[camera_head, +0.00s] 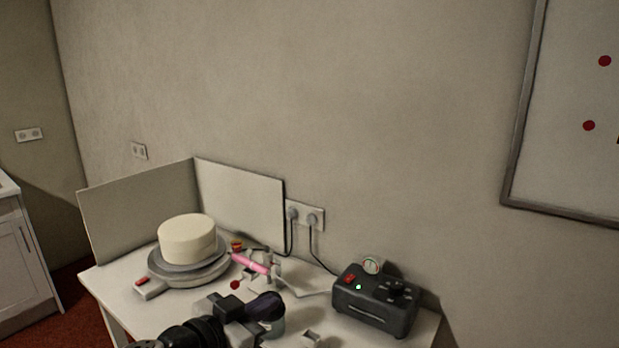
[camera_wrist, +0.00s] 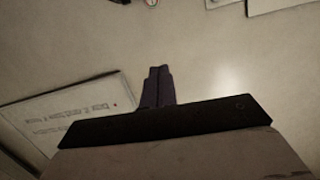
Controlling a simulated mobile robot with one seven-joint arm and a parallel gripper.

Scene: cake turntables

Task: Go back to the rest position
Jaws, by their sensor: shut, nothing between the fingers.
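My gripper (camera_wrist: 158,72) is shut in the wrist view, its dark fingers together with nothing between them. In the head view my gripper (camera_head: 268,305) shows at the lower middle, over the front part of the white table (camera_head: 145,312). A pale round cake (camera_head: 187,238) sits on a grey turntable (camera_head: 158,267) at the table's left, apart from my gripper. The turntable's base has a red switch (camera_head: 142,281) at its front left. Part of the table top is hidden behind my arm.
A black box (camera_head: 372,308) with a green light stands at the right of the table. A pink-handled tool (camera_head: 250,264) lies in a holder at the middle. Pale panels (camera_head: 240,205) stand behind the cake. Cables run to a wall socket (camera_head: 305,215). The space above the table is clear.

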